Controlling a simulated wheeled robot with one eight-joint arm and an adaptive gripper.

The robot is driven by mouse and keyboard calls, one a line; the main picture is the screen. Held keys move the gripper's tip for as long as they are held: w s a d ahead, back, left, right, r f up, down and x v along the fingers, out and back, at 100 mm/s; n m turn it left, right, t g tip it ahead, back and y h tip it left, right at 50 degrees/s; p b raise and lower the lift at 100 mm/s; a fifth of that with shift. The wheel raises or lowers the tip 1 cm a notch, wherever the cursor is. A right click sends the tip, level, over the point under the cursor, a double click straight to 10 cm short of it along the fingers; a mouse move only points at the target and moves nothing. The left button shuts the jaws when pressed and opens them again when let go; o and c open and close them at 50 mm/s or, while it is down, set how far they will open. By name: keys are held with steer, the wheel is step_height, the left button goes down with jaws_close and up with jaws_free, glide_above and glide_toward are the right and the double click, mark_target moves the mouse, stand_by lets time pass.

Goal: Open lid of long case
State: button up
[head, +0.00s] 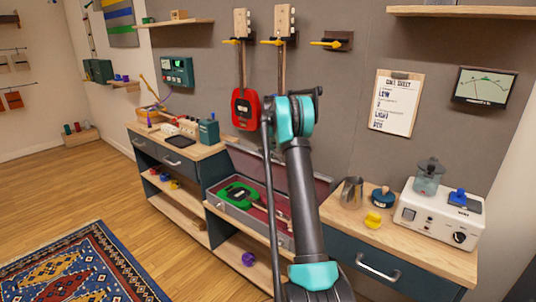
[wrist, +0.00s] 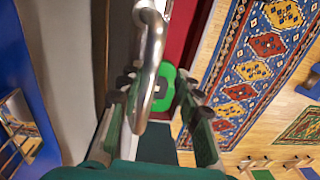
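The long grey case (head: 228,207) lies in the middle of the counter in the head view, with its inside exposed. Its lid (head: 245,158) stands raised at the back, its dark red inner face partly hidden by my arm. A green guitar (head: 240,194) lies in the red-lined case; its green body also shows in the wrist view (wrist: 164,92). My gripper (wrist: 155,85) is hidden in the head view. In the wrist view its two fingers are spread, with a curved metal handle (wrist: 152,50) passing between them. I cannot tell whether either finger touches the handle.
A red guitar (head: 245,108) hangs on the wall behind the case. A teal box (head: 209,132) stands left. Open floor and a patterned rug (head: 80,270) lie left.

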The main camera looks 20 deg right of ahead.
steer(key=shift+a+r, duration=0.1)
steer(key=shift+a, duration=0.1)
step_height(320, 180, up, 12)
steer(key=shift+w+d, duration=0.25)
steer(key=shift+d, duration=0.15)
stand_by(0.4)
